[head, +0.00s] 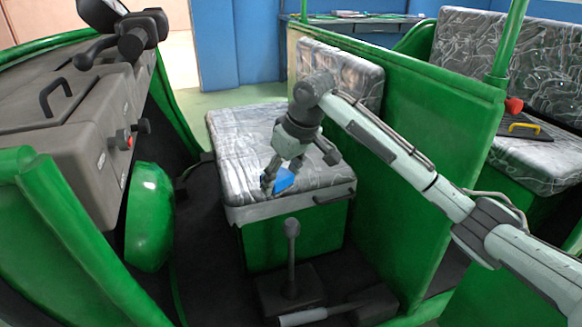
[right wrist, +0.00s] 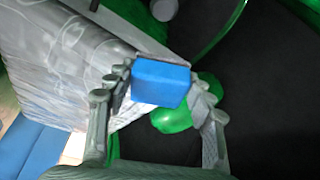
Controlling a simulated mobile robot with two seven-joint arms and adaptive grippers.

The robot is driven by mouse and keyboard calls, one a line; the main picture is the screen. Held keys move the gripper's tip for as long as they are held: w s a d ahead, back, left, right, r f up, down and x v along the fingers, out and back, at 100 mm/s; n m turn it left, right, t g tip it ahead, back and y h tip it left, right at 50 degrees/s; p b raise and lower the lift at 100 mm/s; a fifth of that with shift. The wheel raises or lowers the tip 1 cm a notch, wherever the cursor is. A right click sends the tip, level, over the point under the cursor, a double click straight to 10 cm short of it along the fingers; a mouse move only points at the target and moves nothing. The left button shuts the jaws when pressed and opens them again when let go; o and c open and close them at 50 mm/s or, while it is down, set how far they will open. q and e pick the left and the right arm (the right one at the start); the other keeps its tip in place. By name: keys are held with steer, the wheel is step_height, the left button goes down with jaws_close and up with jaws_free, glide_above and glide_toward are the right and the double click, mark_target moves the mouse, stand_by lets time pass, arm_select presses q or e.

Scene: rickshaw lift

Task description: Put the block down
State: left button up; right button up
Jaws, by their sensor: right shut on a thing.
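A blue block (head: 283,179) shows low at my right gripper (head: 280,178), over the grey patterned front seat (head: 235,150) in the head view. In the right wrist view the block (right wrist: 160,82) sits between the two fingers of the right gripper (right wrist: 158,88), which is shut on it. The block is near the seat's front edge; whether it touches the cushion cannot be told. Part of the block is hidden by a finger in the head view. My left gripper is not in view.
A green partition (head: 420,160) stands right of the seat, under my right arm. A lever (head: 291,255) rises from the dark floor in front. A grey dashboard (head: 70,130) with handlebar is at left. A rear seat (head: 535,165) holds a black board with a yellow handle.

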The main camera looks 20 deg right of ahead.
steer(key=w+d+r, duration=0.3)
steer(key=d+r, duration=0.3)
steer(key=shift+m, duration=0.4)
steer(key=w+f, duration=0.2)
steer(key=w, duration=0.1)
steer(key=w+f, duration=0.2)
steer(key=w, duration=0.2)
steer(key=w+d+f, duration=0.1)
steer(key=w+f, duration=0.1)
steer(key=w, duration=0.1)
steer(key=shift+w+d+f, duration=0.1)
steer(key=shift+w+f, duration=0.1)
steer(key=shift+w, duration=0.2)
step_height(320, 180, down, 4)
steer(key=shift+f, duration=0.1)
arm_select(q)
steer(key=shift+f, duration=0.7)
steer(key=shift+p, duration=0.3)
arm_select(e)
steer(key=o, duration=1.5)
steer(key=shift+o, duration=0.2)
